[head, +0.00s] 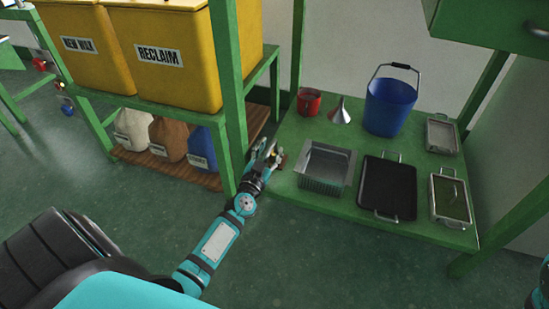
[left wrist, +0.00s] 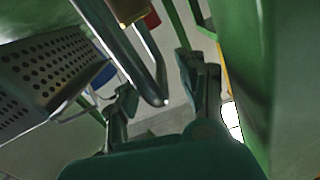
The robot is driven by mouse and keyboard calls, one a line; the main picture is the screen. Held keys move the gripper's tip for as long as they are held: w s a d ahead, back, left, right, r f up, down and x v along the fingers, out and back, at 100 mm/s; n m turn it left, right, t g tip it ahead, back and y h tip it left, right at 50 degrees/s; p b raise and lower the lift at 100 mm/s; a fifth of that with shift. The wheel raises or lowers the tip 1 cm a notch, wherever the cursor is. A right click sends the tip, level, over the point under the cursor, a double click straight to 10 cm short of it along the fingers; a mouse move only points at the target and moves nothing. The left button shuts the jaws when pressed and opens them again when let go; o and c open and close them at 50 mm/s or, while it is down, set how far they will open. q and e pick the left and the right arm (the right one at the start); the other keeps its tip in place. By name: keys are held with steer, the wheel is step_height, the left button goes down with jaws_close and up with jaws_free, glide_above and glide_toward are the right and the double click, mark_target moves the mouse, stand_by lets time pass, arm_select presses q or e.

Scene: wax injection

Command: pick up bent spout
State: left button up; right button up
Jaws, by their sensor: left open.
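My left gripper (head: 272,150) is at the left edge of the green low table, just left of a grey metal pan. It is open, with its two fingers apart in the left wrist view (left wrist: 158,92). A bent grey metal bar or tube (left wrist: 125,52) reaches down toward the space between the fingers in that view. It may be the bent spout, but I cannot tell for sure, nor whether it touches a finger. I cannot make out the spout in the head view, where the gripper covers that spot. My right gripper is not in view.
The low table holds the grey pan (head: 326,167), a black tray (head: 387,187), smaller trays, a red cup (head: 308,101), a funnel (head: 340,111) and a blue bucket (head: 390,106). A green post (head: 228,90) and yellow bins stand left of my gripper.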

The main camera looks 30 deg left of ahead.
arm_select(q)
steer(key=shift+x, duration=1.35)
steer(key=shift+f, duration=0.1)
jaws_close()
